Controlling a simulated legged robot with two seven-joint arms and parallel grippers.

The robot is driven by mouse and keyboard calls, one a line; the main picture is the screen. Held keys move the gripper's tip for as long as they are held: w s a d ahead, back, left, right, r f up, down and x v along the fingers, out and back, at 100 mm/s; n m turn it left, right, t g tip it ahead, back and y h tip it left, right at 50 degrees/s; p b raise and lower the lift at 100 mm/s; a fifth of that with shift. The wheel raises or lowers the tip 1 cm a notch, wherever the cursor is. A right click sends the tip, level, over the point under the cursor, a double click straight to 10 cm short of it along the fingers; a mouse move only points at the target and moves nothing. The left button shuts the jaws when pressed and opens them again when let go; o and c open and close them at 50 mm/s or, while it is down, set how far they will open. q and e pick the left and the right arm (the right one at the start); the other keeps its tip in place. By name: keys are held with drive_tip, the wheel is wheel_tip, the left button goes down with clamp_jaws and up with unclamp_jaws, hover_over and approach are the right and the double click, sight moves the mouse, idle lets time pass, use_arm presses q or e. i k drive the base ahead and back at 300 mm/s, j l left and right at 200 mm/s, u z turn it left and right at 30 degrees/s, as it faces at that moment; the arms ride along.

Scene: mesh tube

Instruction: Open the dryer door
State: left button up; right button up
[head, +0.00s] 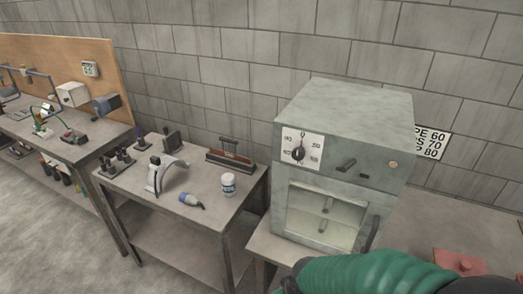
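The dryer (345,130) is a grey-green metal box on a bench at right of centre in the head view. A dark upright handle (373,233) is at the door's right edge. A green ribbed form covers the area in front of the dryer's lower right. Neither of my grippers shows.
A workbench with a wooden backboard (50,55) is further left. A red object (460,260) lies at the right. A block wall stands behind.

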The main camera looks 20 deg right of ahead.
sight(381, 205)
drive_tip(key=z, duration=1.25)
drive_tip(key=i+j+z, duration=0.15)
drive_tip(key=j+z, duration=0.3)
drive_tip(key=i+j+z, duration=0.1)
drive_tip(key=j+z, duration=0.2)
drive_tip(key=z, duration=0.15)
